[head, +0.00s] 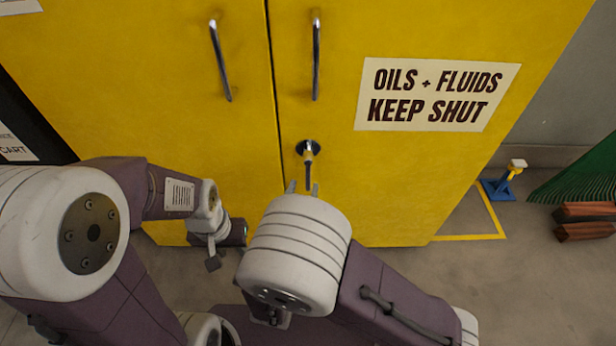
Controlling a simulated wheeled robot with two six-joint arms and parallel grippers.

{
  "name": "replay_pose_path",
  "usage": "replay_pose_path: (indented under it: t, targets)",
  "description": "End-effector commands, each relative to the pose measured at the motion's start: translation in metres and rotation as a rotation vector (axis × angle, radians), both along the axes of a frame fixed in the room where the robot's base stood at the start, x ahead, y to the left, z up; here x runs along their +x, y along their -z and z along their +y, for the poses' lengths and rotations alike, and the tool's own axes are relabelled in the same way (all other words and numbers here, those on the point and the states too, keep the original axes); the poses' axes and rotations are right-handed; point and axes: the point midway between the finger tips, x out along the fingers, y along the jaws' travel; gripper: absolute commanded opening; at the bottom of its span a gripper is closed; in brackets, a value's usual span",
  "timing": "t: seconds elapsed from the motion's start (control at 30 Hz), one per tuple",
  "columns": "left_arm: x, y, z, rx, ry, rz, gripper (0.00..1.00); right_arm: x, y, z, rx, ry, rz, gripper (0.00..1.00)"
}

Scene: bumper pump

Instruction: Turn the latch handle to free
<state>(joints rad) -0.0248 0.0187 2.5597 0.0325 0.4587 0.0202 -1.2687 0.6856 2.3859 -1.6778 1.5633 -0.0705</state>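The latch handle (308,165) is a thin dark lever on a round black plate on the right door of the yellow cabinet (400,190). It hangs straight down. My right gripper (303,188) is just below the plate, at the handle's lower end, mostly hidden behind my white wrist. Its two fingertips show apart, with the lever's end between them in the picture; contact cannot be told. My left gripper (213,263) is lower left, away from the latch, pointing down. Its fingers are too small and hidden to judge.
Two upright door pulls (220,62) (316,60) flank the door seam above the latch. A sign (437,95) is on the right door. On the floor at right are a blue stand (503,185), brown blocks (585,221) and a green bristly thing (585,180).

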Motion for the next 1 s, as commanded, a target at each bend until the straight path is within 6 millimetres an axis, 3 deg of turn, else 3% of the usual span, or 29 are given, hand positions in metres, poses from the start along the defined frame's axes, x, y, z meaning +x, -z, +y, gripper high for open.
replay_pose_path:
  t: [0.1,0.3,0.63,0.77,1.0]
  targets:
    - [0.0,0.017,0.0,0.0,0.0,0.001,0.36,0.026,0.005,-0.007,0.004,0.008,-0.002,0.37]
    - [0.0,0.028,0.0,0.0,0.0,0.001,0.36,0.055,0.003,-0.012,0.003,0.005,-0.002,0.37]
    - [0.0,0.028,0.0,0.0,0.0,0.001,0.36,0.061,0.0,-0.013,0.0,0.001,0.0,0.37]
    - [0.0,0.028,0.0,0.0,0.0,0.001,0.36,0.061,0.001,-0.013,0.0,0.001,0.0,0.01]
    - [0.0,0.028,0.0,0.0,0.0,0.001,0.36,0.061,0.001,-0.013,0.0,0.001,0.0,0.0]
